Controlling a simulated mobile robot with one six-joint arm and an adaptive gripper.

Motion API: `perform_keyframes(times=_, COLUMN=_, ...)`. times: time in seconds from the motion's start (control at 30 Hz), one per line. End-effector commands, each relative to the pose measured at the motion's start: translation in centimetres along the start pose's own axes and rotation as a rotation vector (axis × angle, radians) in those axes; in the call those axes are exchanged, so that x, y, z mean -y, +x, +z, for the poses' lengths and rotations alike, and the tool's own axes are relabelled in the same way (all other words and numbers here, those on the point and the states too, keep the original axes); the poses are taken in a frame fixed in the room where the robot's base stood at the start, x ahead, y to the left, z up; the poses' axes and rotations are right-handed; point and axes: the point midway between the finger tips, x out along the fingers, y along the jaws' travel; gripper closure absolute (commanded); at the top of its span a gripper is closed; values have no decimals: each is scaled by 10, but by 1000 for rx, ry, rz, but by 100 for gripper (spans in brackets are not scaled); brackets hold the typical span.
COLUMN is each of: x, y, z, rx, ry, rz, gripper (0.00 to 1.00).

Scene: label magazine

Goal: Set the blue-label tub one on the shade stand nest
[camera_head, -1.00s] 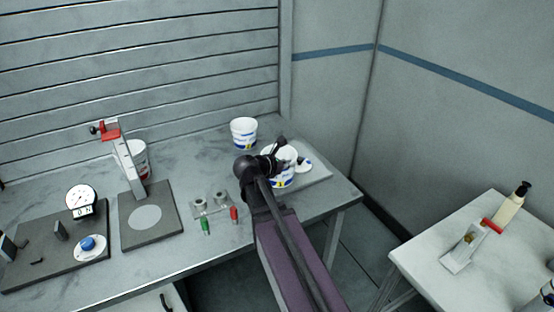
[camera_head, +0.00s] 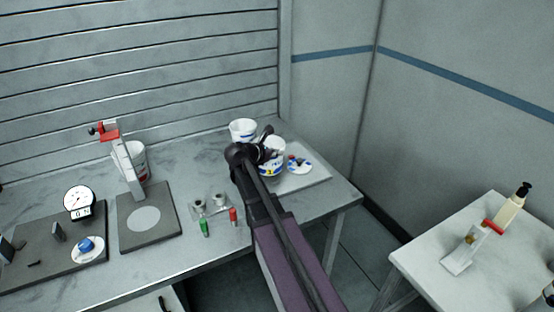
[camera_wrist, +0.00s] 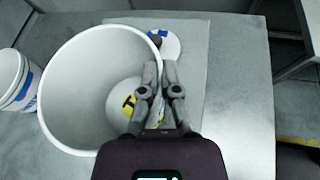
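A white tub (camera_head: 271,165) with a blue and yellow label is at my gripper (camera_wrist: 161,68). In the wrist view the open tub (camera_wrist: 72,70) fills the left, with one finger inside its rim and one outside; the fingers look closed on its wall. A second white tub (camera_head: 242,130) with blue marks stands just behind it, also at the wrist view's left edge (camera_wrist: 14,78). Its label is partly hidden. A stand with a white round spot on its dark base (camera_head: 162,238) and an upright arm is to the left; I cannot tell whether it is the shade stand.
A tub with red marks (camera_head: 139,160) stands behind the upright. Green and red handled pieces (camera_head: 205,226), a dial gauge (camera_head: 80,201) and a blue knob (camera_head: 86,244) occupy the bench.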

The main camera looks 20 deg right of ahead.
Motion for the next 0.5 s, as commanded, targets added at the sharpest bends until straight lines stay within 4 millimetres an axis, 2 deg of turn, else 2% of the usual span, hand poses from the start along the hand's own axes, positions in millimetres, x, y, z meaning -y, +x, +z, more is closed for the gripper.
perform_keyframes(times=0.17, x=-16, y=6, z=-2, rx=0, ry=0, rz=0, gripper=100)
perform_keyframes(times=0.5, x=-9, y=16, z=-30, rx=0, ry=0, rz=0, gripper=100)
